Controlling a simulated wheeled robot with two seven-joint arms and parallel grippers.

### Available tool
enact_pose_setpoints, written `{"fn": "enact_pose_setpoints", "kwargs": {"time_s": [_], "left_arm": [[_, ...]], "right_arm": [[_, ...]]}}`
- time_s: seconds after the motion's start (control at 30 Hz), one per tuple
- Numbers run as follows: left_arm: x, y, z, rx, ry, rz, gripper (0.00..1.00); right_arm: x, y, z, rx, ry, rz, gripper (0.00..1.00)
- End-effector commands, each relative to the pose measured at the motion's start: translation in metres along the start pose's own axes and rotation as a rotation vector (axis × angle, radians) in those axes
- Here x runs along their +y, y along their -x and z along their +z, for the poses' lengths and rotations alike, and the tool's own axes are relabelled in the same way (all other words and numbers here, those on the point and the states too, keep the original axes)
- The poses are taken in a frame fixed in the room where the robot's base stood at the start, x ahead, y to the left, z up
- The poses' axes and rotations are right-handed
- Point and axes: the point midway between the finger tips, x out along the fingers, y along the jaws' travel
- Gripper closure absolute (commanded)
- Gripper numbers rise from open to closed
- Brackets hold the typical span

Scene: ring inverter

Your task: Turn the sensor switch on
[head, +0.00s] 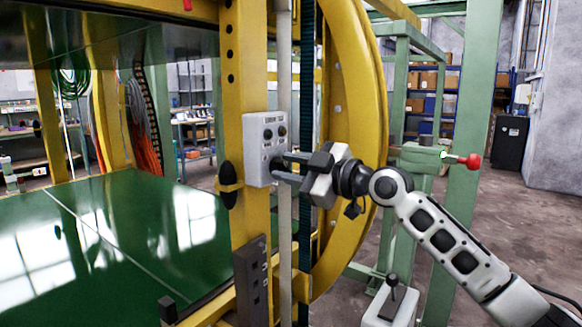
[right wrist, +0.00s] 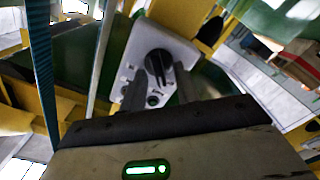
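A light grey switch box (head: 261,150) is fixed to the yellow post, with several small dark knobs or buttons on its face. The right wrist view shows the box (right wrist: 184,47) close up, with a black rotary knob (right wrist: 158,62) and a smaller round control (right wrist: 153,100) below it. My right gripper (head: 280,164) is at the lower part of the box. Its two fingers (right wrist: 159,76) are apart, with the knob between and just beyond their tips; I cannot tell whether they touch it. My left gripper is not in view.
The yellow post (head: 233,85) and large yellow ring (head: 365,120) stand close around my right arm. A green bed (head: 120,235) lies at left. A red-knobbed lever (head: 468,161) sticks out at right, and a joystick box (head: 391,305) stands below my arm.

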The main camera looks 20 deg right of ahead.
Motion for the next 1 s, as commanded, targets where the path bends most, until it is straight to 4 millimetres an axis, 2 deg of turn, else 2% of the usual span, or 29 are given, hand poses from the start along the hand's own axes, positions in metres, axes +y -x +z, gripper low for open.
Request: {"fn": "enact_pose_setpoints", "kwargs": {"time_s": [0.03, 0.1, 0.57, 1.0], "left_arm": [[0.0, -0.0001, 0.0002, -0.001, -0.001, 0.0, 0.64], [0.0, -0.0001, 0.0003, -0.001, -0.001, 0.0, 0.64], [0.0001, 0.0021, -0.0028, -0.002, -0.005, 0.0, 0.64], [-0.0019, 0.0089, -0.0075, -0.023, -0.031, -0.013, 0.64]], "right_arm": [[0.0, 0.0002, 0.0001, 0.0, 0.0, 0.0, 0.82], [0.0001, 0.0003, 0.0001, 0.0, 0.0, 0.0, 1.0], [0.0009, 0.0003, -0.0007, 0.0, -0.061, 0.0, 1.0], [0.0037, 0.0003, -0.0014, 0.0, -0.407, -0.001, 1.0]]}}
